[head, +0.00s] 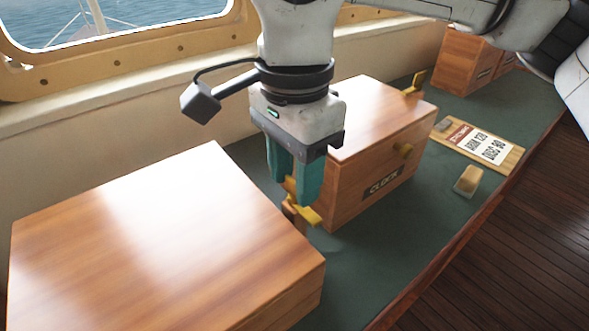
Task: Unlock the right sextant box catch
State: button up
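A large wooden box (160,240) stands at the lower left with its lid down. I take it to be the sextant box, but no label shows on it. A brass catch (303,214) shows by its right side, close to the box's far right corner. My gripper (297,193) points down just over this catch, its two teal fingers close above or around the brass. The fingers hide part of the catch, and I cannot tell whether they touch it. How far apart the fingertips are is also unclear.
A wooden box labelled CLOCK (372,140) stands just behind and right of my gripper, with brass fittings. A board with printed cards (480,145) and a small block (468,180) lie farther right. The green counter (350,258) is clear in front of the clock box.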

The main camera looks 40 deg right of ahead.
aim_at(294, 182)
jog(key=o, duration=0.4)
jog(key=shift+r, duration=0.1)
notch_tip(294, 182, up, 11)
jog(key=shift+f+p, duration=0.15)
jog(key=shift+p, duration=0.15)
dwell(0.5)
